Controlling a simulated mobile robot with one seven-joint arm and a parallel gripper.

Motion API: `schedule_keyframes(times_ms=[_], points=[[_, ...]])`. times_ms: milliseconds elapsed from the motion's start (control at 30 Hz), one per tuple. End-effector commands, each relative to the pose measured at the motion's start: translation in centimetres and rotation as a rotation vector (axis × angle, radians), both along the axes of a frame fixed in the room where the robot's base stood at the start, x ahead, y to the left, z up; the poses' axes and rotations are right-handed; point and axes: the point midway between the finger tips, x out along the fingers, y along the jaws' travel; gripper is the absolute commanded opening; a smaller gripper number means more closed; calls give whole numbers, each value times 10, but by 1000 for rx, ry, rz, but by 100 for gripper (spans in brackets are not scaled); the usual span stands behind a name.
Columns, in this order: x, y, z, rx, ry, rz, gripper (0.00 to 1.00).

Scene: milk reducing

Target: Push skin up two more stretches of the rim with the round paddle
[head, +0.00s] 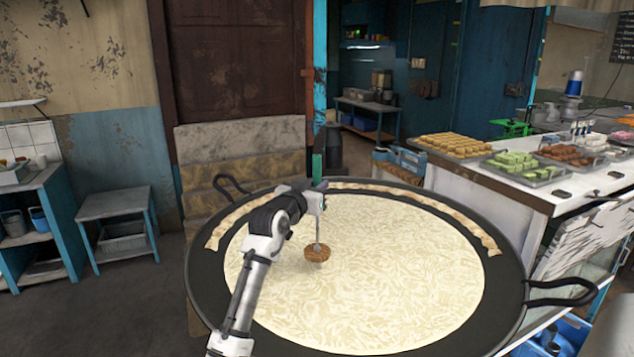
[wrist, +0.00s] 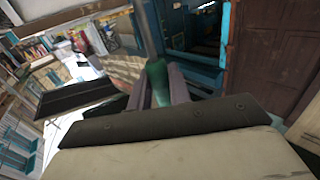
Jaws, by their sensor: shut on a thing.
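A wide dark pan (head: 205,285) holds pale, streaky milk (head: 400,270). Bands of tan skin lie on the pan's inner wall: one (head: 235,220) at the back left, another (head: 430,205) along the back and right. My gripper (head: 318,200) is above the left middle of the milk, shut on the green handle of the paddle. The round brown paddle (head: 317,252) hangs from its thin rod at the milk's surface; I cannot tell if it touches. In the wrist view the green handle (wrist: 158,82) sits between my fingers; the paddle's round end is out of that view.
Pan handles stick out at the back left (head: 232,184) and right (head: 568,292). A counter (head: 495,185) with trays of sweets stands close on the right. A low stone wall (head: 240,140) backs the pan. A small blue table (head: 115,205) stands left, with open floor between.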

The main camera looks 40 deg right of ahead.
Motion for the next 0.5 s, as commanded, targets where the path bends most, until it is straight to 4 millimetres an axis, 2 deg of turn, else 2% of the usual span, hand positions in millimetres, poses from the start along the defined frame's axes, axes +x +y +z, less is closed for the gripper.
schedule_keyframes(times_ms=[500], points=[[0,0,-55,-2,-1,0,0]])
